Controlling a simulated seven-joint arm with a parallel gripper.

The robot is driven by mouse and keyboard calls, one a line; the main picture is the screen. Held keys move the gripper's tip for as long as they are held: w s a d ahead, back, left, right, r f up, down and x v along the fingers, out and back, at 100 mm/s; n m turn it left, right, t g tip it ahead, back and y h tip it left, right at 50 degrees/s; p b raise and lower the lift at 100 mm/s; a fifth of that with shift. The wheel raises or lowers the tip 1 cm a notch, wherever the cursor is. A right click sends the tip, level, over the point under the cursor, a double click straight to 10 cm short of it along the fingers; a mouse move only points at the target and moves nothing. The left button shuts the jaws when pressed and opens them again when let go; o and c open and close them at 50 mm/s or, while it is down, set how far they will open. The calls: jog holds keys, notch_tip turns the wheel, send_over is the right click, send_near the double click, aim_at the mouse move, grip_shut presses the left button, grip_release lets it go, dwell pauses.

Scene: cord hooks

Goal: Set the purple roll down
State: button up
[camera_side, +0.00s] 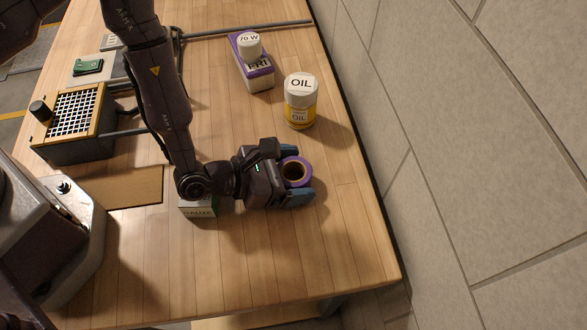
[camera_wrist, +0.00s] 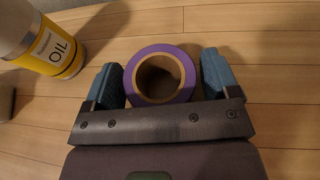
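The purple roll (camera_wrist: 130,84) has a tan core and an open hole facing the wrist camera. It sits between the two blue fingers of my gripper (camera_wrist: 162,85), with one finger close against each side. In the side view my gripper (camera_side: 294,174) is low over the right part of the wooden table, shut on the purple roll (camera_side: 307,174). I cannot tell whether the roll's underside touches the table.
A gauze box (camera_side: 198,210) is partly hidden under my arm. The table (camera_side: 335,235) is clear at the front right; a wall runs along the right.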

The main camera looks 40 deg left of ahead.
aim_at(304, 172)
jog(key=shift+o, duration=0.3)
jog(key=shift+r, duration=0.1)
jog(key=v, duration=0.3)
jog(key=shift+s+a+r, duration=0.1)
jog(key=shift+a+r, duration=0.05)
notch_tip(304, 172, up, 7)
jog(key=shift+f, duration=0.1)
jog(key=w+a+r+m+g+y, duration=0.25)
jog(key=a+r+m+y, duration=0.25)
jog(key=a+r+m, duration=1.05)
jog(key=s+a+r+m+g+y, duration=0.1)
jog(key=s+a+r+m, duration=0.4)
jog(key=s, duration=0.3)
jog(key=s+a+r+m+g+y, duration=0.1)
jog(key=s+a+r+m+y, duration=0.1)
jog(key=s+a+r+m, duration=0.3)
jog(key=s+m, duration=0.3)
jog(key=shift+a+r, duration=0.35)
jog(key=shift+a, duration=0.05)
